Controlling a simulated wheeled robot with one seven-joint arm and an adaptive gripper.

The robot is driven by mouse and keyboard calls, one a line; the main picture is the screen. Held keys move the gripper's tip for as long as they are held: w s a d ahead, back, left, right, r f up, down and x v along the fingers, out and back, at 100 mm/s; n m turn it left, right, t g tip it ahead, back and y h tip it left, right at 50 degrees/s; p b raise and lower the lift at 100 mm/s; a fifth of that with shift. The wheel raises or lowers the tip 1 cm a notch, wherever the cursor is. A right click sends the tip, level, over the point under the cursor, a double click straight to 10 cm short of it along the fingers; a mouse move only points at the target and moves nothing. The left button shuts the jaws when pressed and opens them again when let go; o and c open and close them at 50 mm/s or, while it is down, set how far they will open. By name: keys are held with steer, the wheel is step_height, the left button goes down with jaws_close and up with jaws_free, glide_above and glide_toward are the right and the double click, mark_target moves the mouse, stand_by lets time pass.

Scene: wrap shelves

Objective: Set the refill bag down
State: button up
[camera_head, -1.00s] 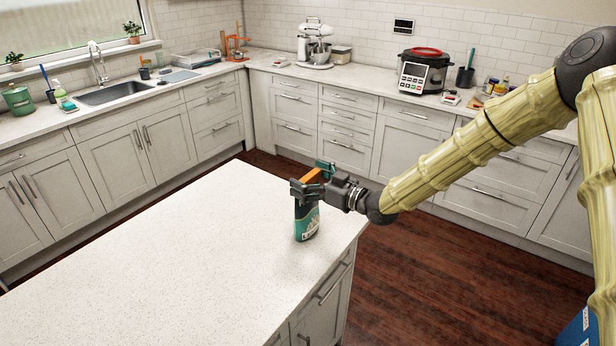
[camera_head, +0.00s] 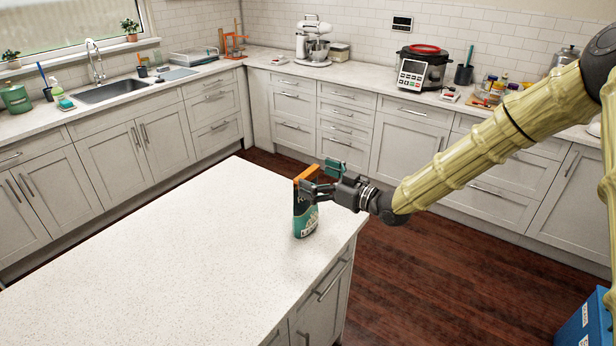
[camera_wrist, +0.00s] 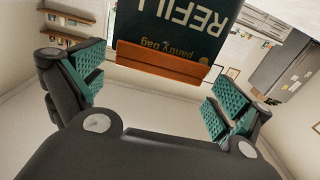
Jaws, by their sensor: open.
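The refill bag (camera_head: 305,217) is dark green with a teal lower part and an orange top. It stands upright on the white island counter (camera_head: 180,250), near its right edge. My gripper (camera_head: 318,180) is just right of the bag's upper part, with its fingers spread. In the wrist view the gripper (camera_wrist: 155,95) has its teal pads wide apart. The bag (camera_wrist: 185,25) shows beyond and between the pads, its orange strip toward me and "REFILL" upside down. Clear gaps show between the bag and both pads.
The island top left of the bag is bare. A back counter holds a stand mixer (camera_head: 314,45), a multicooker (camera_head: 424,70) and small items. A sink (camera_head: 112,91) is at the left. A blue box (camera_head: 585,320) is at the lower right.

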steer(key=b+v, duration=0.2)
steer(key=v, duration=0.6)
steer(key=shift+s+d, duration=0.2)
steer(key=shift+d, duration=0.1)
steer(key=shift+f, duration=0.1)
steer(key=s+d+f+m+g+h, duration=0.1)
steer(key=s+f+m+h, duration=0.3)
steer(key=f, duration=0.6)
steer(key=s+d+f+m+g+h, duration=0.1)
steer(key=s+f, duration=0.5)
steer(key=f, duration=0.4)
steer(key=s+d+f+m+g+h, duration=0.1)
steer(key=s+f+m+g+h, duration=0.15)
steer(key=s+f, duration=0.55)
steer(key=s+d+f+m+g+h, duration=0.1)
steer(key=s+d+f+g+h, duration=0.1)
steer(key=s+f, duration=0.3)
steer(key=s+d+f+m+g+h, duration=0.1)
steer(key=s+d+f, duration=0.3)
steer(key=s, duration=0.8)
steer(key=s+d+f+m+g+h, duration=0.1)
steer(key=s+d+f+g+h, duration=0.2)
steer(key=s+f, duration=0.4)
steer(key=s+d+h, duration=0.1)
steer(key=s, duration=0.1)
steer(key=shift+s+m, duration=0.3)
steer(key=shift+m, duration=0.05)
